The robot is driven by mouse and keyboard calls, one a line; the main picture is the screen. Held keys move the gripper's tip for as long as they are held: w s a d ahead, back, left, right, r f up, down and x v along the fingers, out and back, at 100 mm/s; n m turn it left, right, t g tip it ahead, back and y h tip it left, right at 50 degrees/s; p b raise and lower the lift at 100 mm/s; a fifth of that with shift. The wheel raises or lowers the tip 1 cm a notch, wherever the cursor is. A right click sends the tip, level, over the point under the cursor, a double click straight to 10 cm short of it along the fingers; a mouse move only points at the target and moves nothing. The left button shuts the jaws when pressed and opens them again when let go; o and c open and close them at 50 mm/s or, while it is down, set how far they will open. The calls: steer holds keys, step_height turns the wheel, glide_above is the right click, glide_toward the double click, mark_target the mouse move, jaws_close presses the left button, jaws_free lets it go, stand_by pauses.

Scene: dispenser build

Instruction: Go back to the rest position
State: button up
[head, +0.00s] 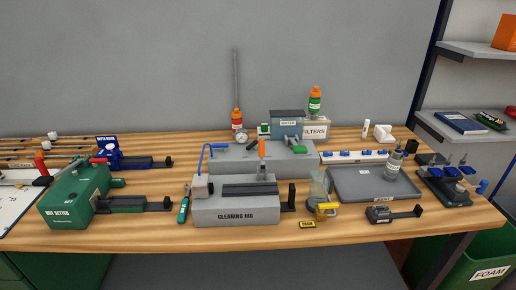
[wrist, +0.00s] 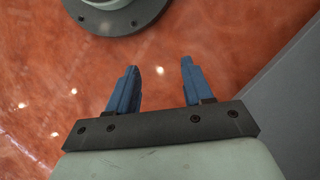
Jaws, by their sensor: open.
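My gripper (wrist: 158,90) shows in the wrist view with its two blue fingers apart and nothing between them. It points at a reddish-orange, shiny floor (wrist: 215,30). A round grey bolted base plate (wrist: 112,15) lies near the top left of that view, apart from the fingers. My gripper and arm are not seen in the head view.
A wooden bench (head: 350,235) holds a grey cleaning rig (head: 235,209), a green unit (head: 72,202), a blue unit (head: 107,153), a grey tray (head: 350,182) and several bottles. Shelves (head: 480,50) stand at right above a green foam bin (head: 485,262).

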steer(key=s+a+r+n+g+h, duration=0.2)
steer(key=s+a+r+n, duration=0.2)
steer(key=s+a+n, duration=0.4)
steer(key=s+a, duration=0.3)
steer(key=s, duration=0.1)
steer(key=shift+s+a+g, duration=0.2)
steer(key=shift+s+g, duration=0.1)
steer(key=shift+s, duration=0.1)
